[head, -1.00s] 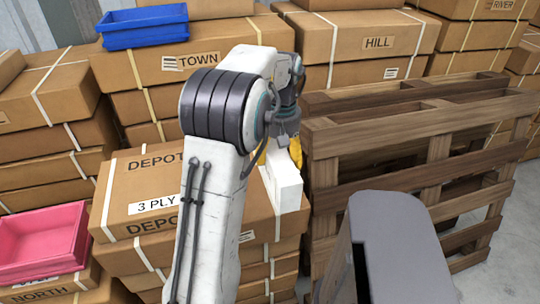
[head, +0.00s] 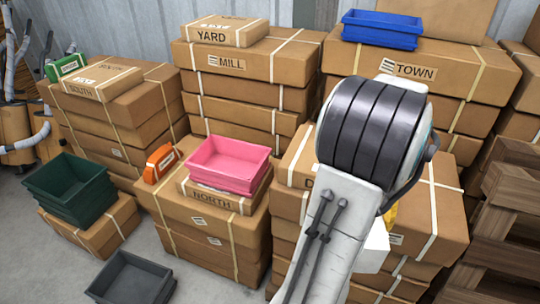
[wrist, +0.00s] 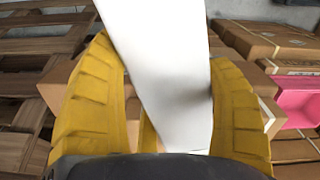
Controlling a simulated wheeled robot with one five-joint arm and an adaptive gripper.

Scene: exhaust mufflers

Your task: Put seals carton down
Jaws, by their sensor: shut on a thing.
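The seals carton, a plain white box (wrist: 168,75), is held between the yellow fingers of my gripper (wrist: 165,60) in the wrist view. It fills the middle of that view and runs out past the top edge, tilted a little. In the head view a white part of the carton (head: 375,248) shows beside my arm, in front of the DEPOT stack (head: 442,238). My gripper (head: 390,214) is mostly hidden behind my arm there, with only a bit of yellow showing. I cannot tell whether the carton touches the boxes behind it.
A pink tray (head: 230,160) sits on the NORTH stack, with an orange item (head: 160,163) beside it. A blue tray (head: 381,30) is on the TOWN stack. A green crate (head: 70,188) and a grey tray (head: 130,280) are at lower left. A wooden pallet (head: 505,215) stands at right.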

